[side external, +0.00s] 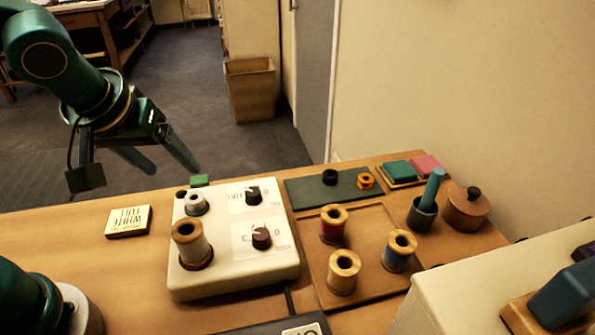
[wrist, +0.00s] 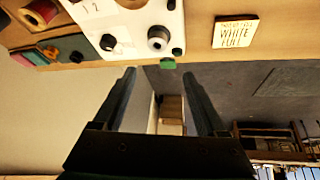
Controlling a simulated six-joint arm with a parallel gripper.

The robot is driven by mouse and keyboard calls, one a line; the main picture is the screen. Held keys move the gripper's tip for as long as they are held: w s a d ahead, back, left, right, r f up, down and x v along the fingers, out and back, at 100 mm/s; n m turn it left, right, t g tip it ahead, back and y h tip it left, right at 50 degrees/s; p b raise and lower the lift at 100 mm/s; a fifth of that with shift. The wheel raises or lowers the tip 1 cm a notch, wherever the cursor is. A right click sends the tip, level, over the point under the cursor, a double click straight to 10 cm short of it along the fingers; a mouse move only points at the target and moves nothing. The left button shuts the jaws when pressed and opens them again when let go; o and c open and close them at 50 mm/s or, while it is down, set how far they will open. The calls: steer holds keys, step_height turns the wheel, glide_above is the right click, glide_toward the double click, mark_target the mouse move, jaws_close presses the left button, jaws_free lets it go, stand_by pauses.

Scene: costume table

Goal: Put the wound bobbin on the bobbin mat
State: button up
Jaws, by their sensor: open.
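A pale wound bobbin (side external: 195,202) sits on the back left of the white winder box (side external: 180,284); it also shows in the wrist view (wrist: 158,40). The dark green bobbin mat (side external: 308,192) lies at the table's back edge, right of the box, with a black bobbin (side external: 330,177) and an orange bobbin (side external: 366,181) on it. My gripper (side external: 172,170) is open and empty, above and behind the box's back left corner, apart from the bobbin. In the wrist view its fingers (wrist: 159,73) point toward the table edge and the bobbin.
A "WHITE FULL" card (side external: 128,221) lies left. Several spools stand on a wooden tray (side external: 375,290) right of the box.

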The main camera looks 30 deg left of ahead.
mark_target(191, 193)
steer(key=shift+w+d+f+m+g, duration=0.15)
steer(key=shift+w+d+f+m, duration=0.1)
steer(key=shift+f, duration=0.35)
steer(key=shift+w+d+f+m+g, duration=0.1)
steer(key=shift+d+f+m+g, duration=0.1)
steer(key=shift+f, duration=0.35)
steer(key=shift+d+f, duration=0.15)
steer(key=shift+f, duration=0.45)
steer(key=shift+x, duration=2.25)
jaws_close()
